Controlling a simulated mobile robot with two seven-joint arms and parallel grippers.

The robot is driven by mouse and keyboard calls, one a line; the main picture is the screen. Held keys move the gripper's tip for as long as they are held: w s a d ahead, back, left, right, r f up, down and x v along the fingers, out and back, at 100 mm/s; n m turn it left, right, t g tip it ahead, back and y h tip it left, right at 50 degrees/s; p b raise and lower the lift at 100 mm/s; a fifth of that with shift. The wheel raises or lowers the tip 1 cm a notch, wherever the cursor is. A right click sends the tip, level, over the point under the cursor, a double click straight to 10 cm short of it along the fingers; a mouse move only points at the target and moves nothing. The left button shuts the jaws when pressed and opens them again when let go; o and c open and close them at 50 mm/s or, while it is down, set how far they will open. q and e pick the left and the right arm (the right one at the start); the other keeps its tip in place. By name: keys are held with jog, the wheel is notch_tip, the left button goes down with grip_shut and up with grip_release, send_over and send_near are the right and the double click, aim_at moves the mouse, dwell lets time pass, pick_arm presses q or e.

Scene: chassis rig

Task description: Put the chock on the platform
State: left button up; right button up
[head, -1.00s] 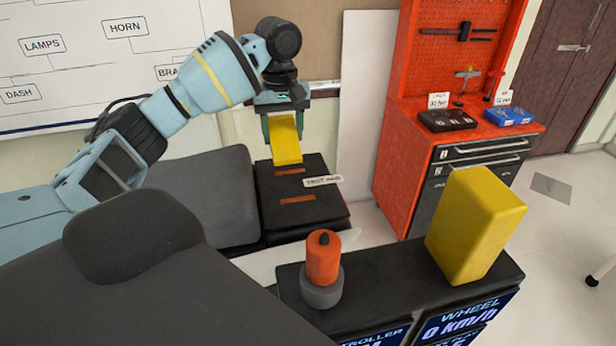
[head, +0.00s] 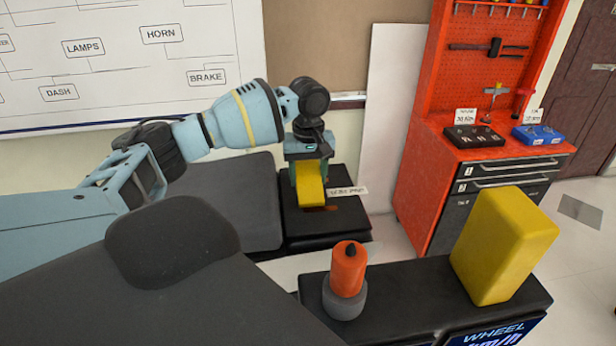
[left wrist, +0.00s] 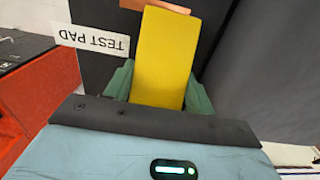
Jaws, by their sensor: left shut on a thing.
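The yellow chock (head: 310,190) is in my left gripper (head: 309,178), over the black platform (head: 347,222) with the "TEST PAD" label. In the left wrist view the chock (left wrist: 165,60) sits between the green fingers, which are shut on it. Its far end is close to a copper-coloured strip (left wrist: 160,6) on the platform. I cannot tell whether the chock touches the platform. My right gripper is not in view.
A large yellow block (head: 503,245) and an orange cylinder in a grey base (head: 347,270) stand on the dark console in front. A dark cushioned seat (head: 225,200) lies left of the platform. A red tool cabinet (head: 430,170) stands to the right.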

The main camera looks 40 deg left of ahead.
aim_at(308, 174)
pick_arm(q)
jog(key=shift+f, duration=0.35)
jog(key=o, duration=1.2)
jog(key=shift+f, duration=0.2)
jog(key=shift+r, duration=0.15)
jog(key=shift+o, duration=0.5)
notch_tip(308, 174, up, 12)
